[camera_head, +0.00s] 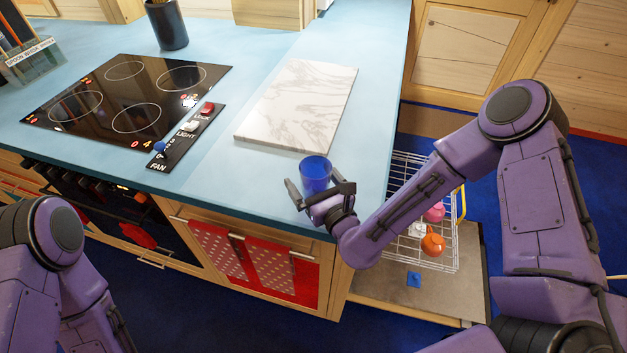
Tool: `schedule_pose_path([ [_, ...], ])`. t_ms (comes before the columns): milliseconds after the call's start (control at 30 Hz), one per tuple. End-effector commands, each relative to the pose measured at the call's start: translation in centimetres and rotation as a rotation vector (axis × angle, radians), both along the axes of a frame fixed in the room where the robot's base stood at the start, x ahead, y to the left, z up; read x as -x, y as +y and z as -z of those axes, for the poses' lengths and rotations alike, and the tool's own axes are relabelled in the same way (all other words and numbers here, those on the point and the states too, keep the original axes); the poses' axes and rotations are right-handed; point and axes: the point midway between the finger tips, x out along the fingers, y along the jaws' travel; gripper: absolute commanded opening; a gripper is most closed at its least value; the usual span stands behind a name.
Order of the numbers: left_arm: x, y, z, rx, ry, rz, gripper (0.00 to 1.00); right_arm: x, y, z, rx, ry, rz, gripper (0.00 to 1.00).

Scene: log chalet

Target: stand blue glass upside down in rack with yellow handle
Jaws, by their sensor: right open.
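The blue glass (316,172) stands on the light blue counter near its front corner, with its open rim facing up. My right gripper (317,191) is open, its two fingers reaching either side of the glass low down; I cannot tell whether they touch it. The white wire rack (402,165) with a yellow handle (462,203) is low down to the right of the counter, partly hidden behind my right forearm. My left arm shows at the lower left, but its gripper is out of view.
A marble board (300,100) lies on the counter behind the glass. The rack holds an orange item (433,245) and a pink item (435,212), on a pulled-out grey surface (385,285). A black cooktop (125,95) and a dark utensil pot (167,27) are further left.

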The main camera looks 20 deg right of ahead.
Motion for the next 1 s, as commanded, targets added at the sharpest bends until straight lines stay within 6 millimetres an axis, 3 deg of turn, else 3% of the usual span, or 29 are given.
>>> schedule_pose_path([
  [100, 0.0, 0.0, -0.8, 0.000, 0.000, 0.000, 0.43, 0.1, -0.1, -0.7, 0.000, 0.001, 0.001, 1.00],
  [133, 0.0, 0.0, -0.1, 0.000, 0.000, 0.000, 0.43, 0.7, -0.2, -0.2, -0.001, 0.002, 0.001, 1.00],
  [333, 0.0, 0.0, 2.2, 0.000, 0.000, 0.000, 0.43, 5.7, -1.2, 0.2, -0.005, 0.002, 0.001, 1.00],
  [467, 0.0, 0.0, 0.1, 0.000, 0.000, 0.000, 0.43, 9.2, -1.8, -0.8, -0.002, 0.007, 0.000, 1.00],
  [600, 0.0, 0.0, -1.8, 0.000, 0.000, 0.000, 0.43, 10.9, -2.2, -0.9, 0.001, 0.004, 0.002, 1.00],
  [1000, 0.0, 0.0, -1.9, 0.000, 0.000, 0.000, 0.43, 11.8, -2.3, -0.4, 0.000, 0.000, 0.001, 1.00],
])
